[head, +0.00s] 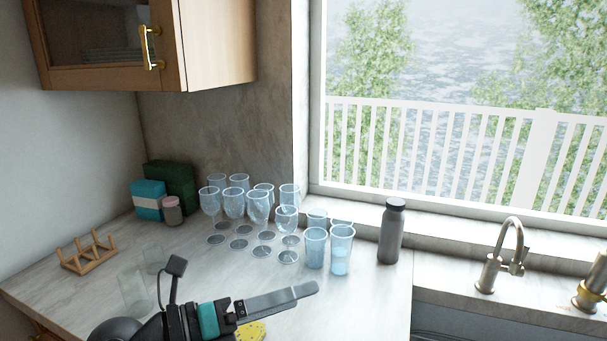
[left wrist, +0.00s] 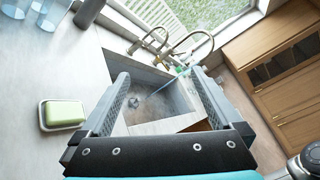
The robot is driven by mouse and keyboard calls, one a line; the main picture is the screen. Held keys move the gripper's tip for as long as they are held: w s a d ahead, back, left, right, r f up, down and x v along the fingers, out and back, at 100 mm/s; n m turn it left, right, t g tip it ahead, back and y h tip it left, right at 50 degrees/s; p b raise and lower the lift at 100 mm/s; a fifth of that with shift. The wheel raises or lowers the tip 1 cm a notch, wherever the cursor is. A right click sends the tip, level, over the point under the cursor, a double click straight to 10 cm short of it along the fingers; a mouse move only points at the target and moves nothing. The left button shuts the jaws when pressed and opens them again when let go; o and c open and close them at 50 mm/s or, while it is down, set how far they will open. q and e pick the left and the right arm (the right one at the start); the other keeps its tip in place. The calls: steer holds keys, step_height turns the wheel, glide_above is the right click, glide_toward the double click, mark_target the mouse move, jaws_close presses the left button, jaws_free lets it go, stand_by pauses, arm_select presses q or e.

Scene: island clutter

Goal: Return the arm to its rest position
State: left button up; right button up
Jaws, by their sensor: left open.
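My left gripper (head: 279,301) reaches in from the bottom of the head view, above the counter and in front of the blue glasses. In the left wrist view its two fingers (left wrist: 160,95) are spread apart with nothing between them. Beyond the fingers, the wrist view shows the sink (left wrist: 150,107). A yellow item (head: 252,331) is partly hidden under the gripper in the head view. My right gripper is in neither view.
Several stemmed glasses (head: 234,204) and tumblers (head: 341,250) stand near a grey bottle (head: 391,232). A wooden rack (head: 88,252) is at the left. The faucet (head: 506,255) is at the right. A green soap bar (left wrist: 64,113) lies on its dish in the wrist view.

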arm_select(q)
steer(key=w+a+r+n+t+y, duration=0.1)
steer(key=a+r+n+t+y, duration=0.25)
steer(key=n+t, duration=0.45)
steer(key=w+a+r+n+t+y, duration=0.25)
steer(key=a+n+t+y, duration=0.2)
steer(key=n, duration=0.65)
steer(key=s+a+f+n+g+y, duration=0.3)
steer(key=a+f+n+g+y, duration=0.2)
steer(key=a+f+n+y, duration=0.65)
steer(key=s+d+f+n+g+h, duration=0.25)
steer(key=s+f+g, duration=0.35)
steer(key=s+f, duration=0.35)
steer(key=s+d+f+n+g+h, duration=0.2)
steer(key=s+d+f+n+g, duration=0.15)
steer(key=s+f+g, duration=0.45)
steer(key=s+f+m+b, duration=0.1)
steer(key=s+f+b, duration=0.1)
steer(key=f, duration=1.2)
steer(key=s+f+b, duration=0.2)
steer(key=f+b, duration=0.1)
steer(key=f, duration=1.1)
steer(key=s+a+f+b, duration=0.2)
steer(key=s+f+b, duration=0.1)
steer(key=s+f, duration=1.2)
step_height(320, 180, down, 2)
steer(key=shift+s+a+f+b, duration=0.1)
steer(key=shift+s+a+b, duration=0.15)
steer(key=shift+a+b, duration=0.15)
